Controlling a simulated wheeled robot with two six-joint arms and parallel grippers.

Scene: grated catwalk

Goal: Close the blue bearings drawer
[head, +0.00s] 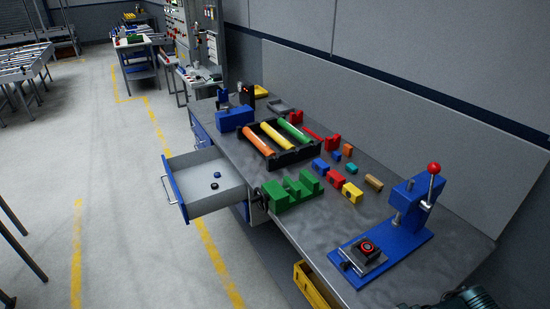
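A drawer with a blue front (176,193) is pulled open from the left side of the grey workbench. Its silver handle (165,190) faces left, toward the open floor. The light grey inside shows two small round parts, a blue one (217,175) and a dark one (214,186), lying on the drawer bottom. I cannot read any label on the front.
The workbench (290,222) carries a green block fixture (291,190), a black tray (297,155) with coloured cylinders, small coloured blocks and a blue lever press (402,225). A yellow bin (312,287) sits below its edge. Floor left of the drawer is clear.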

